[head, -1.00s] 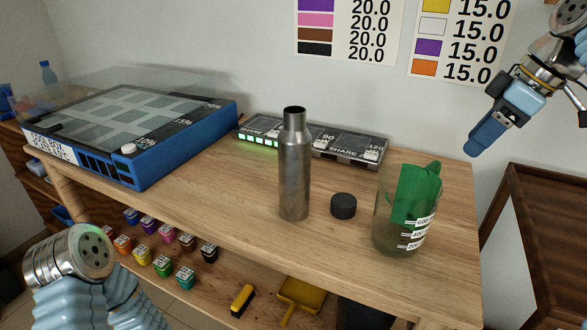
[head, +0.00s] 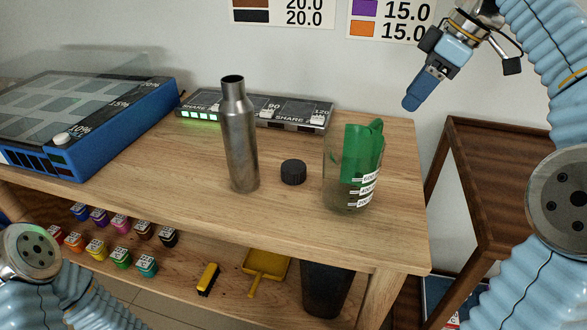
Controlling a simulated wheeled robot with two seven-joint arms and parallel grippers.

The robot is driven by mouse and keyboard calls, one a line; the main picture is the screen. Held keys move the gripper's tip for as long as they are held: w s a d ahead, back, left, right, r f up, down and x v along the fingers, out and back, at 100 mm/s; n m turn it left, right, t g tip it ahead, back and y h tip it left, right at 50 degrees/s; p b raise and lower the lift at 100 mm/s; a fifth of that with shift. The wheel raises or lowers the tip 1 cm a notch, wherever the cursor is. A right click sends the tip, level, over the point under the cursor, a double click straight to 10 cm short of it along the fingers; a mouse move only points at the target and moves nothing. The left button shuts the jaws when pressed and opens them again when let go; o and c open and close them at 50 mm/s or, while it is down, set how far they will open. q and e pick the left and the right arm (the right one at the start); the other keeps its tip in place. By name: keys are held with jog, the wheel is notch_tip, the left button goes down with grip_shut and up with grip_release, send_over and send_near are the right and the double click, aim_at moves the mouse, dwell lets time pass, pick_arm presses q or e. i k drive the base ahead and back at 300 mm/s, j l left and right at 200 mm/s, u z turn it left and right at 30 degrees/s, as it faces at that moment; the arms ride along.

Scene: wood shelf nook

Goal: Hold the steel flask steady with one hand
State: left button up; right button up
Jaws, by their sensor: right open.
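The steel flask (head: 240,140) stands upright and uncapped on the wooden table, near the middle of the head view. A black cap (head: 293,172) lies on the table just right of it. My right gripper (head: 412,104) is at the upper right, above the table's right end, pointing down. It is open, holds nothing and is well apart from the flask. Its fingers overlap from this angle. On the left only a part of my left arm shows at the lower left; its gripper is out of view.
A glass beaker (head: 338,190) with something green inside stands right of the cap. A dark panel device (head: 262,110) lies behind the flask, and a blue box (head: 120,135) is at the left. A lower shelf holds several small coloured pots, a brush (head: 208,279) and a yellow dustpan (head: 266,264).

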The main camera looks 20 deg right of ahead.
aim_at(236, 113)
jog(key=k, duration=1.45)
